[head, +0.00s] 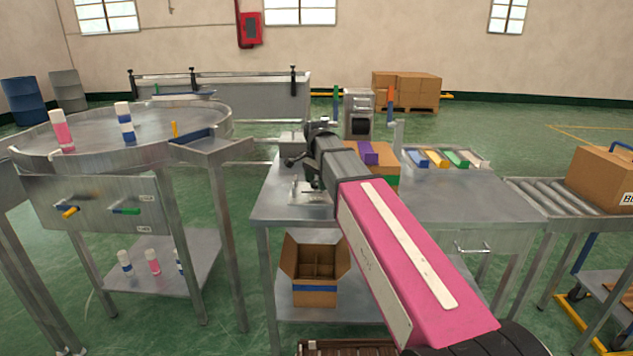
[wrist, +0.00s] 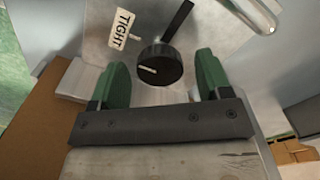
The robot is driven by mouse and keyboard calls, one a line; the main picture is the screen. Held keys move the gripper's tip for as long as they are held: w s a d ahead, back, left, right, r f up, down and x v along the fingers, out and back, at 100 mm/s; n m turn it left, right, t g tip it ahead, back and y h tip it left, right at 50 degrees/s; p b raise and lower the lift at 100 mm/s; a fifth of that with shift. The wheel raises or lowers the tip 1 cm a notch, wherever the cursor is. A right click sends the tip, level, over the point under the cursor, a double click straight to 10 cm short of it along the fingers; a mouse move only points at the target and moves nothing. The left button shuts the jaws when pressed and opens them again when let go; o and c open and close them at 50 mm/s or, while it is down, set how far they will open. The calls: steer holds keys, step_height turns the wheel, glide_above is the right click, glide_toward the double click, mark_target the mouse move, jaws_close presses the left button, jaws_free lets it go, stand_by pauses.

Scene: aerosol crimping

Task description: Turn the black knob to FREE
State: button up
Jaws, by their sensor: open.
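The black knob (wrist: 160,64) shows in the wrist view on a grey metal face. Its white pointer line lies on its left part, roughly toward the left of the picture. A white label reading TIGHT (wrist: 123,28) is to its upper left; no FREE label can be read. My gripper (wrist: 162,70) is open, with one green finger on each side of the knob and visible gaps between fingers and knob. In the head view my pink arm reaches over the metal workbench (head: 422,205); the knob cannot be made out there.
A dark bar (wrist: 178,18) rises from behind the knob. A curved metal handle (wrist: 262,14) is at the upper right of the wrist view. An open cardboard box (head: 314,290) stands on the bench's lower shelf. A round metal table (head: 185,115) is at left, a roller conveyor (head: 553,195) at right.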

steer(key=c, duration=0.9)
steer(key=shift+n, duration=0.3)
steer(key=n, duration=0.3)
steer(key=shift+n, duration=0.4)
steer(key=n, duration=0.9)
steer(key=shift+n, duration=2.2)
